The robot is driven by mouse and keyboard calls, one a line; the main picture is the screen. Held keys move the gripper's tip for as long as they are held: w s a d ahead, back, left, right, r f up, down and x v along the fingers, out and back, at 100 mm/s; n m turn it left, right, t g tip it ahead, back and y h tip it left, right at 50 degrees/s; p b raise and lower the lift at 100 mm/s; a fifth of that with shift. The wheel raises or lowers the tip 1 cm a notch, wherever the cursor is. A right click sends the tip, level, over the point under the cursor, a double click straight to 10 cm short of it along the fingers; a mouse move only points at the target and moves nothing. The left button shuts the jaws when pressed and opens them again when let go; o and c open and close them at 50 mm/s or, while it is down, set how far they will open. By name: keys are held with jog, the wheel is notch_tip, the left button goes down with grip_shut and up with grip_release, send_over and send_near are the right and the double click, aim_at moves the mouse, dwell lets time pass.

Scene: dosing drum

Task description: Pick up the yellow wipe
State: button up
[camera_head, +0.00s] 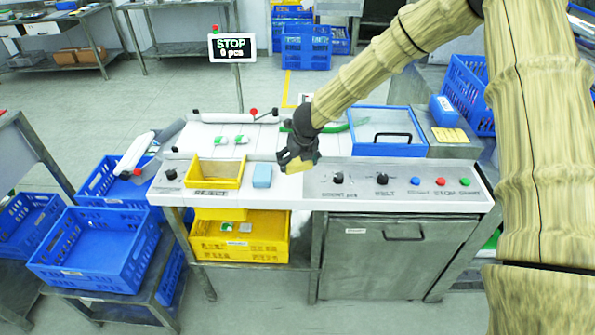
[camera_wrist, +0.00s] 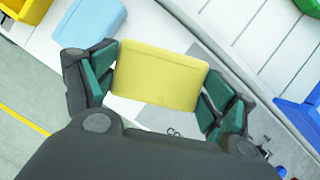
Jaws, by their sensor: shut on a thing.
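The yellow wipe (camera_wrist: 158,75) is a flat soft-edged block between the two fingers of my gripper (camera_wrist: 155,95) in the wrist view. The fingers press on its left and right sides. In the head view my gripper (camera_head: 297,160) is over the front ledge of the white table, and the wipe (camera_head: 298,167) shows just below the fingers, partly hidden by them. From these views I cannot tell whether the wipe touches the ledge.
A light blue wipe (camera_head: 262,175) lies just left of my gripper, with a yellow bin (camera_head: 215,173) beyond it. Knobs and coloured buttons (camera_head: 415,181) line the panel to the right. A blue tray (camera_head: 388,149) sits behind the panel.

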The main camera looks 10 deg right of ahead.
aim_at(297, 161)
notch_tip(297, 161, up, 13)
jog(key=b, duration=0.1)
jog(key=shift+f, duration=0.2)
